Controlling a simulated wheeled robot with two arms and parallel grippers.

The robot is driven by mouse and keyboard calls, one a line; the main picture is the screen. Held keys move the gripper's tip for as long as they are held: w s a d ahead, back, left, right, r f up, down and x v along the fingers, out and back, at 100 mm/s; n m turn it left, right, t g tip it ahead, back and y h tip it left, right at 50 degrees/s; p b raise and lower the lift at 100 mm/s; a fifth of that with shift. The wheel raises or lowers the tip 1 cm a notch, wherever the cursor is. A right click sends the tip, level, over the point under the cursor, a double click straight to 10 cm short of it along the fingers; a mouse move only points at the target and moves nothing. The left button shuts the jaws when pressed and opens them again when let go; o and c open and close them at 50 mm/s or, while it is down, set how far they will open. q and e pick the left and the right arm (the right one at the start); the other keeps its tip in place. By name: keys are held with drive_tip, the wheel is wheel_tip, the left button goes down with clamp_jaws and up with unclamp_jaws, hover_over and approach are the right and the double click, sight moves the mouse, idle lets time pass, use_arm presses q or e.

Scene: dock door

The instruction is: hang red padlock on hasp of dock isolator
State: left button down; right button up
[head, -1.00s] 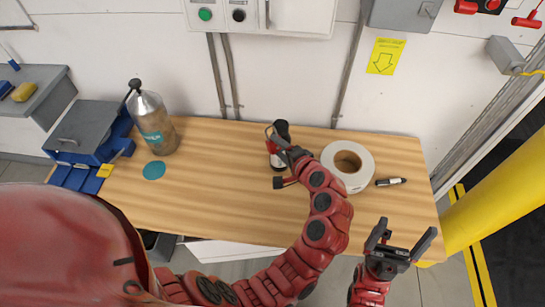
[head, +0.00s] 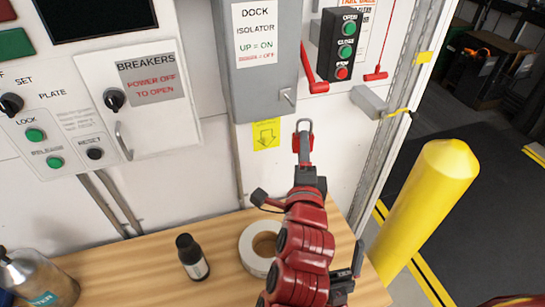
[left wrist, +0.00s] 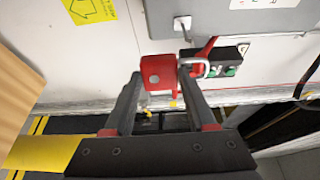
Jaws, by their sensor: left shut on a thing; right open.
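The red padlock (head: 309,136) is in my left gripper (head: 303,150), raised in front of the wall, below and right of the dock isolator (head: 262,75). In the left wrist view the red padlock body (left wrist: 159,75) sits between the two fingers, its pale shackle (left wrist: 196,68) pointing right. The isolator is a grey box with a small metal hasp (head: 288,97) at its lower right and a red lever (head: 312,68) on its right side. Padlock and hasp appear apart. My right gripper (head: 350,273) is open and empty at lower right, partly hidden by my left arm.
A grey wall box (head: 368,102) and yellow bollard (head: 425,205) stand to the right.

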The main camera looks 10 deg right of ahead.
use_arm(q)
drive_tip(key=shift+w+r+h, duration=0.15)
drive_tip(key=shift+w+r, duration=0.05)
drive_tip(key=shift+w, duration=0.5)
drive_tip(key=shift+w+r+h, duration=0.15)
drive_tip(key=shift+w, duration=0.5)
drive_tip(key=shift+w+a+f+p, duration=0.1)
drive_tip(key=shift+w+a+f, duration=0.1)
drive_tip(key=shift+w, duration=0.75)
drive_tip(key=shift+w+a+f+p, duration=0.15)
drive_tip(key=shift+w+a+f, duration=0.1)
drive_tip(key=shift+w, duration=0.65)
drive_tip(key=shift+w+a+f+p, duration=0.1)
drive_tip(key=shift+w+a+f, duration=0.1)
drive_tip(key=shift+w, duration=0.75)
drive_tip(key=shift+c, duration=0.6)
unclamp_jaws()
